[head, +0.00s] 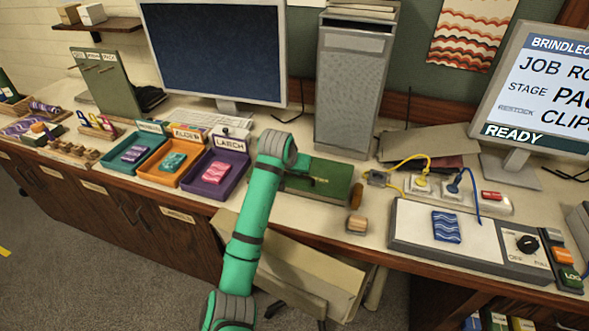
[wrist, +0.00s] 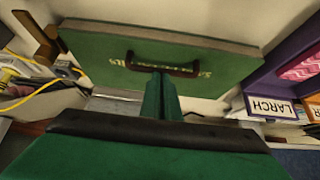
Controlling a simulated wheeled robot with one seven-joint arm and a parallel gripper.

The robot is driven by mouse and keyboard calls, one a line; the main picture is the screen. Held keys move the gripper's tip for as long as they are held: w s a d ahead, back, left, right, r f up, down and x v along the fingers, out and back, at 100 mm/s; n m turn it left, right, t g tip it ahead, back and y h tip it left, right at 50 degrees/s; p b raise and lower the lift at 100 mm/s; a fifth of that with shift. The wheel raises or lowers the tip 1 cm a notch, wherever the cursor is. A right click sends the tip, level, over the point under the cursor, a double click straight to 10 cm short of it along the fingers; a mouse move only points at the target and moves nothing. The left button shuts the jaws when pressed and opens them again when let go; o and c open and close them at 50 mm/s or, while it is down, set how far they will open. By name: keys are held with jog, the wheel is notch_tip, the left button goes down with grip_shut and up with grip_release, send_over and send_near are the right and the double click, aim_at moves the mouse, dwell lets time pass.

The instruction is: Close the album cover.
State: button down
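The green album (head: 330,178) lies on the desk in the head view, partly hidden by my arm. In the wrist view its green cover (wrist: 105,50) fills the upper middle and looks flat, with upside-down lettering and a pale page edge along the far side. A dark handle (wrist: 163,69) stands on the cover. My gripper (wrist: 162,78) has its two green fingers side by side, close together, with the tips at the handle's bar. I see nothing between them. Whether the tips touch the handle is unclear. My arm hides the gripper in the head view.
Labelled trays stand left of the album, the LARCH tray (head: 240,165) nearest. A wooden block (head: 357,223), yellow cable (head: 408,165) and control panel (head: 480,240) are to the right. A grey tower (head: 348,90) stands behind.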

jog(key=shift+a, duration=0.25)
